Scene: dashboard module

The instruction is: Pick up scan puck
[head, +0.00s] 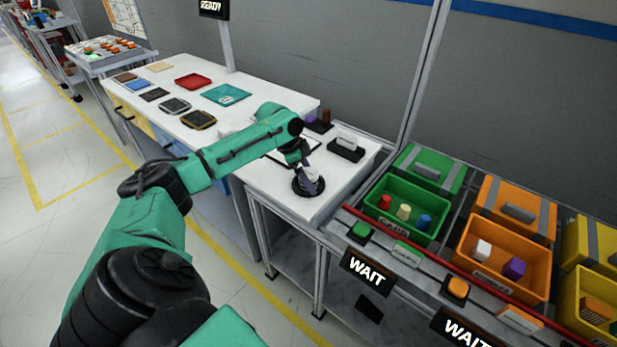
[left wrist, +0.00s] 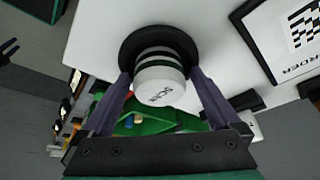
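The scan puck (left wrist: 160,85) is a white cylinder marked "SCAN" with dark bands and a wide round black base. In the head view, its black base (head: 309,187) rests on the white table top near the front edge. My left gripper (head: 305,176) points down over it. In the left wrist view, the two fingers of my left gripper (left wrist: 160,78) stand on either side of the puck, with narrow gaps that suggest they are not closed on it. My left gripper hides part of the puck in the head view. My right gripper is not in view.
A black holder with a white item (head: 346,146) stands right of the puck. A framed order sheet (left wrist: 303,30) lies beside it. Green (head: 405,205) and orange (head: 505,250) bins with small parts stand to the right. Trays and a teal pad (head: 226,95) lie on the workbench behind.

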